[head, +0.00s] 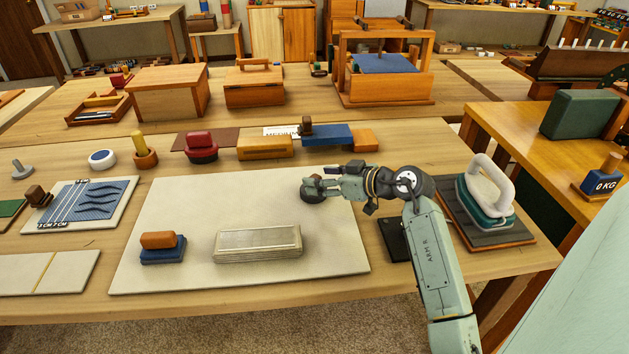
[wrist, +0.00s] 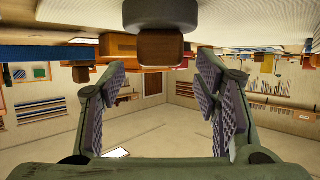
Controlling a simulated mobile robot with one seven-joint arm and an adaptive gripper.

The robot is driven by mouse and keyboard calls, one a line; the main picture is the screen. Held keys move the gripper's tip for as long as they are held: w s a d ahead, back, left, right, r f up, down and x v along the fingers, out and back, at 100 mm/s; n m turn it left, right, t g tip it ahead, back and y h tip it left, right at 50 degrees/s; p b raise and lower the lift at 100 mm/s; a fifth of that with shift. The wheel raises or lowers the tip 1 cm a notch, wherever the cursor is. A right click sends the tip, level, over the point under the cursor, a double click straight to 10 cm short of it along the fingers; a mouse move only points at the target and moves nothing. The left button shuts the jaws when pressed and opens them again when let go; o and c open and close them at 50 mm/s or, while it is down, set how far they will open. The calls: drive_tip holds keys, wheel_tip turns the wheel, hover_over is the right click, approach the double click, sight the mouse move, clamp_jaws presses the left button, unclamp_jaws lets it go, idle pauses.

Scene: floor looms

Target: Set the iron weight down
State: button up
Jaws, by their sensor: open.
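A dark grey round weight with a brown wooden knob, which I take for the iron weight (head: 312,197), rests on the pale board (head: 200,200) near its right back part. In the wrist view, which appears upside down, the weight's dark body (wrist: 160,14) and knob show at the top centre. My gripper (head: 318,186) is at the weight, low over the board. In the wrist view my gripper (wrist: 160,75) has its two fingers wide apart, with the knob lined up between them and a gap on each side. The gripper partly hides the weight in the head view.
On the board lie a blue block with an orange top (head: 162,248) and a silvery ridged bar (head: 258,244). A white-handled teal tool (head: 485,195) stands on a dark mat to the right. Wooden and blue blocks (head: 330,135) line the back. The board's middle is clear.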

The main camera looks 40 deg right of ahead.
drive_tip(key=b+v, duration=0.2)
drive_tip(key=v, duration=0.7)
idle(0.4)
